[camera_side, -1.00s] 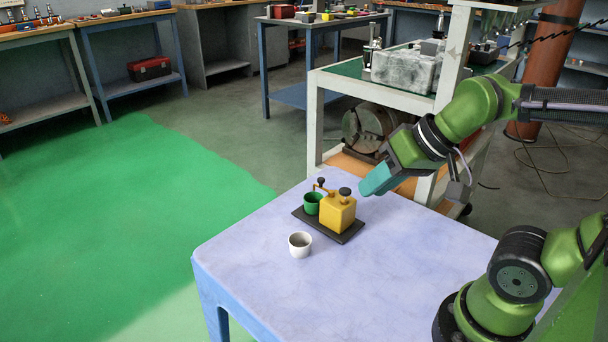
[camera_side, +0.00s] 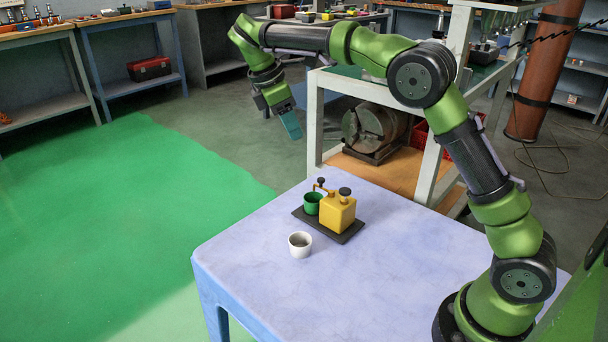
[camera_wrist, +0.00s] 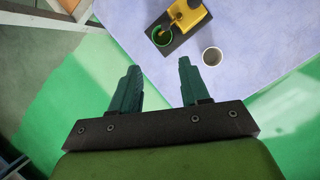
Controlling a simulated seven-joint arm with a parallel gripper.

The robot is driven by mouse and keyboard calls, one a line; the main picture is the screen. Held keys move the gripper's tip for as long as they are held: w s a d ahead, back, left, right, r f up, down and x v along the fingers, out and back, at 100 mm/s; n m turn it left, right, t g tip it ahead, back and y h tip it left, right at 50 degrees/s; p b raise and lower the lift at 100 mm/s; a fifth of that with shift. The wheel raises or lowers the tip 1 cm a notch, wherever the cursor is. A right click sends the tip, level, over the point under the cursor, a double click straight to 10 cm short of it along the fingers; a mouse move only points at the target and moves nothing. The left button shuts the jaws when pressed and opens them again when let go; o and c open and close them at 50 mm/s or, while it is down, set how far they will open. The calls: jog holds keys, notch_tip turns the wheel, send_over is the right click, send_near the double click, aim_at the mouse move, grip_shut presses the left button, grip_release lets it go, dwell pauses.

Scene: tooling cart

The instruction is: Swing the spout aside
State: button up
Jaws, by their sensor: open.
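A yellow block-shaped dispenser (camera_side: 338,213) with a dark knob on top stands on a black base plate (camera_side: 345,236) on the table. Its thin spout (camera_side: 321,187), with a dark knob, reaches left over a green cup (camera_side: 312,203) on the same plate. In the wrist view the yellow spout (camera_wrist: 172,21) ends above the green cup (camera_wrist: 162,36). A white cup (camera_side: 300,244) stands on the table in front of the plate. My gripper (camera_side: 291,126) is raised beyond the table's far edge, well apart from the dispenser. Its teal fingers (camera_wrist: 158,80) are spread and empty in the wrist view.
The pale blue table (camera_side: 250,262) is otherwise clear, with free room to the right and front. A white-framed cart (camera_side: 314,130) stands behind it, with a chuck-like metal part (camera_side: 365,130) on its lower shelf.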

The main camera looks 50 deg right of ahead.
jog(key=r, duration=0.1)
jog(key=n, duration=0.2)
send_near(320, 179)
jog(key=x, duration=0.8)
jog(key=shift+r, duration=0.1)
grip_shut()
